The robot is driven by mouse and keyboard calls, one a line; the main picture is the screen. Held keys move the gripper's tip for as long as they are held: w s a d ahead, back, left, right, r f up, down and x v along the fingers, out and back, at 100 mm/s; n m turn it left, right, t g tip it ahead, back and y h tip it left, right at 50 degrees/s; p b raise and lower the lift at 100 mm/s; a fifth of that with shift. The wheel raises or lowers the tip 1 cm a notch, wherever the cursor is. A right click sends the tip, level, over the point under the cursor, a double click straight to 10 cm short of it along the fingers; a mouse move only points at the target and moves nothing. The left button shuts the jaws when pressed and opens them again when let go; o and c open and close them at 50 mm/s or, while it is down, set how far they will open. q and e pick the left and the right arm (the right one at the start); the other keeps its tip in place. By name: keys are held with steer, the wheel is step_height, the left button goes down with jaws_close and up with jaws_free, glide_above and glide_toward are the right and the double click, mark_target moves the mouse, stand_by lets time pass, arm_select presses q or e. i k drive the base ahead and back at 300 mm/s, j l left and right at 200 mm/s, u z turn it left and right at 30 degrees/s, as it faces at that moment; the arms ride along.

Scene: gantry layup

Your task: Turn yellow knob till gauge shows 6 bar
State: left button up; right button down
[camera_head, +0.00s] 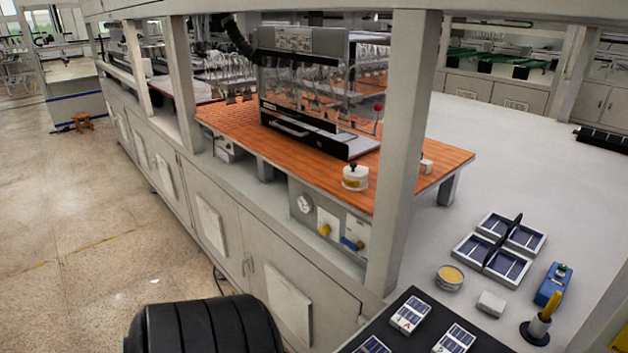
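A small round gauge (304,203) with a white dial is set in the grey panel under the orange worktop. Its needle and numbers are too small to read. Right of it, a yellow knob (325,230) sits low on a white plate. Further right on the same panel is a blue fitting (350,243) with a yellow part at its right end. Neither of my grippers shows in this view.
A grey post (403,150) stands just right of the panel. An orange slatted worktop (240,125) juts above it and carries a clear-sided machine (303,90) and a white jar (355,180). Trays of dark cells (500,248) lie on the bench at right. Floor (90,230) at left is open.

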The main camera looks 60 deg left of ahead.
mark_target(324, 230)
steer(key=u, duration=1.9)
